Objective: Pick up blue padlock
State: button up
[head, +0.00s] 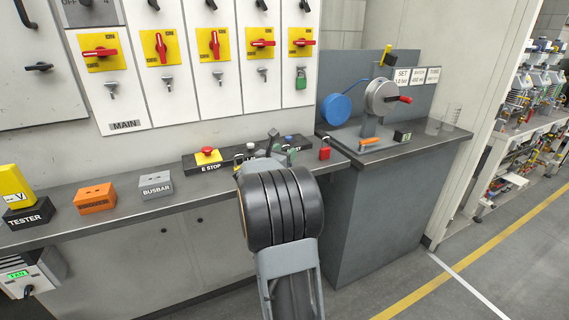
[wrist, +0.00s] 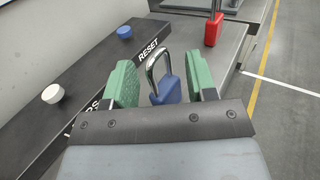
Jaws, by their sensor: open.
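The blue padlock (wrist: 168,90) has a silver shackle and stands upright on the grey bench in the wrist view. My gripper (head: 280,147) is open over the bench in the head view, where my arm and gripper mostly hide the padlock.
A red padlock (head: 324,149) stands to the right and also shows in the wrist view (wrist: 213,30). A dark button strip (wrist: 90,85) with white and blue buttons lies to the left. The E STOP button (head: 208,153), grey BUSBAR block (head: 156,186) and orange block (head: 95,199) are farther left.

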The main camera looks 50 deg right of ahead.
jog(key=shift+c, duration=0.2)
grip_shut()
dwell(0.5)
